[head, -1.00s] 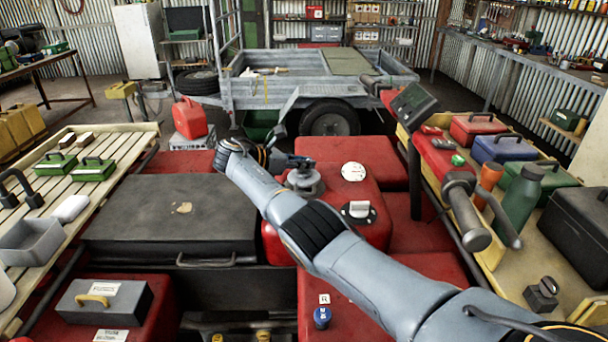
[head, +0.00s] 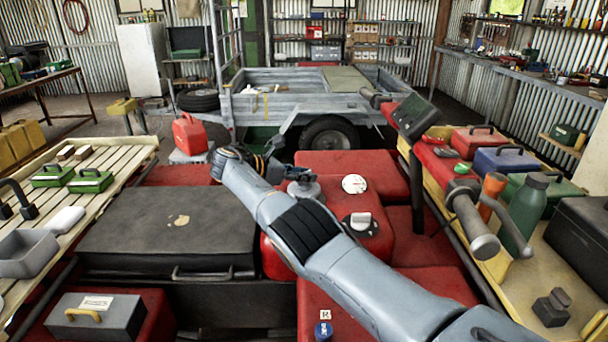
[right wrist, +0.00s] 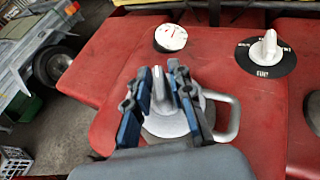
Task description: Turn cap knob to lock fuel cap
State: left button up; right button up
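The grey fuel cap (head: 303,188) sits on the red tank (head: 385,238), partly hidden by my right arm in the head view. In the right wrist view the round cap (right wrist: 168,124) has an upright knob ridge (right wrist: 160,92) and a silver loop handle (right wrist: 229,118) to its right. My right gripper (right wrist: 159,76) is over the cap, with its blue-padded fingers on either side of the ridge. The fingers look apart, with narrow gaps to the ridge; contact is not clear. My left gripper is not in view.
A white gauge (head: 354,184) and a white selector knob (head: 361,221) on a black plate are close to the cap. A black case (head: 170,230) lies to the left. A handlebar grip (head: 472,225) and a crowded tray stand to the right.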

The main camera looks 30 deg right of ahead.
jog(key=shift+o, duration=0.3)
jog(key=shift+r, duration=0.1)
notch_tip(320, 180, up, 10)
jog(key=shift+f, duration=0.1)
jog(key=shift+o, duration=0.4)
